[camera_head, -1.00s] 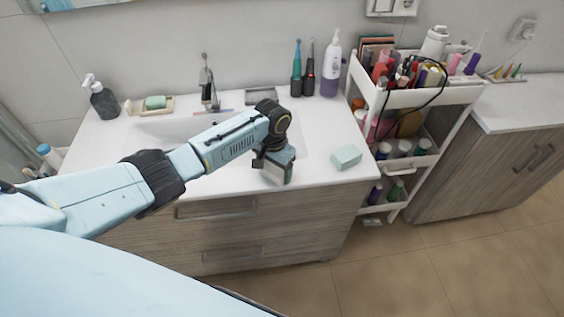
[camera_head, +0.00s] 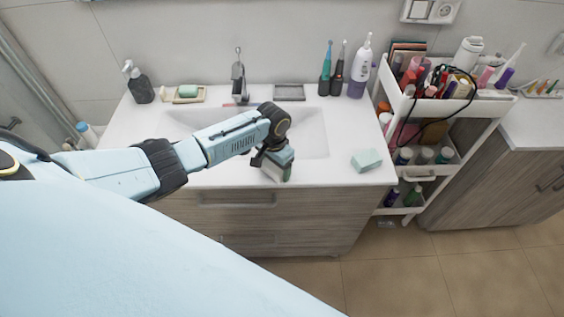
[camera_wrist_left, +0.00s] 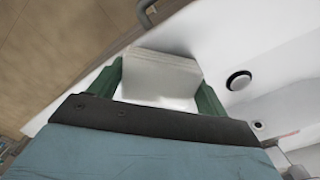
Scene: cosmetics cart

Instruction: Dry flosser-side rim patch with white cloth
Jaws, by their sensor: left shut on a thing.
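My left gripper (camera_head: 279,170) points down over the front right rim of the white sink counter (camera_head: 325,177). It is shut on the white cloth (camera_wrist_left: 160,75), a folded block between the green fingers in the left wrist view. The cloth is over or on the white rim; I cannot tell whether it touches. The sink basin (camera_head: 312,135) lies just behind the gripper. A white and purple bottle (camera_head: 360,68), possibly the flosser, stands upright at the back right corner. No wet patch can be made out. My right gripper is not in view.
A pale green block (camera_head: 366,160) lies on the counter right of the gripper. Two electric toothbrushes (camera_head: 332,75) stand at the back. The faucet (camera_head: 239,75) is behind the basin. A crowded white cart (camera_head: 440,105) stands right of the counter.

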